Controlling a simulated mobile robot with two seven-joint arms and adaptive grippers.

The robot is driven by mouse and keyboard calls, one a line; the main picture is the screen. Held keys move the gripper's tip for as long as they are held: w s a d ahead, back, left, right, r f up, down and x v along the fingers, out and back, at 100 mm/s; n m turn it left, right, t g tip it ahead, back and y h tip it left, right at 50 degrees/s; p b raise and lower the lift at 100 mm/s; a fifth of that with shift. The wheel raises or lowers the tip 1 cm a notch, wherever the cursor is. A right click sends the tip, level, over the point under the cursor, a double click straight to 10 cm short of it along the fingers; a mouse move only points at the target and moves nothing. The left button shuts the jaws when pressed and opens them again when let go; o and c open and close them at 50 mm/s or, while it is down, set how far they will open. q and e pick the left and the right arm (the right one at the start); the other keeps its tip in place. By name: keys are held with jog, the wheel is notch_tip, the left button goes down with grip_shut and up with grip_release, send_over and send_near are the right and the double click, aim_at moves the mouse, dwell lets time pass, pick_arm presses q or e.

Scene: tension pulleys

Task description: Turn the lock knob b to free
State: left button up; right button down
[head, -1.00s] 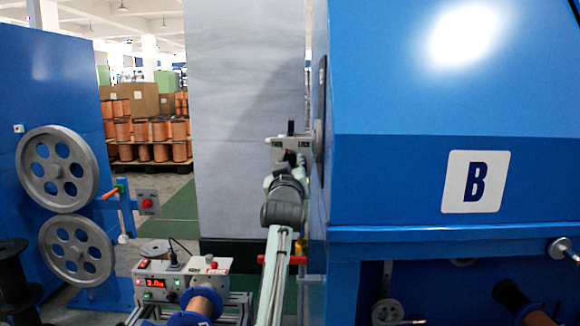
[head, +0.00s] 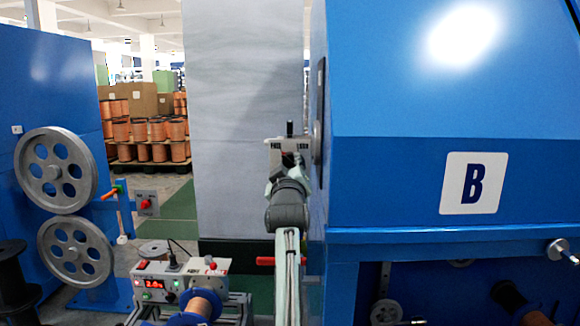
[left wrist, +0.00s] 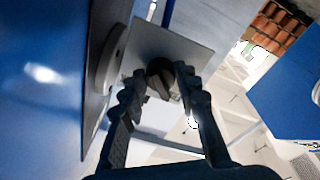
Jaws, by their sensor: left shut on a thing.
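A small grey plate (head: 277,146) with dark lettering, too small to read surely, stands at the left edge of the blue machine B. A black lever sticks up above it (head: 289,128). My left gripper (head: 288,166) reaches up to the front of this plate and hides part of it. In the left wrist view, a dark round knob (left wrist: 160,72) with a raised bar sits on the plate (left wrist: 150,40). My left gripper's fingers (left wrist: 160,80) are on either side of the knob, shut on it. Which way the knob points is unclear. My right gripper is not in view.
The blue machine body (head: 420,180) stands close on the right of my arm. A control box (head: 170,280) with a red display and a copper spool (head: 205,303) are at lower left. Spoked pulleys (head: 55,170) stand at far left, near a red knob (head: 145,204).

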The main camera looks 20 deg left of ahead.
pick_arm(q)
jog(key=o, duration=1.2)
jog(key=shift+c, duration=0.2)
jog(key=shift+s, duration=0.1)
jog(key=v, duration=0.7)
jog(key=shift+s, duration=0.15)
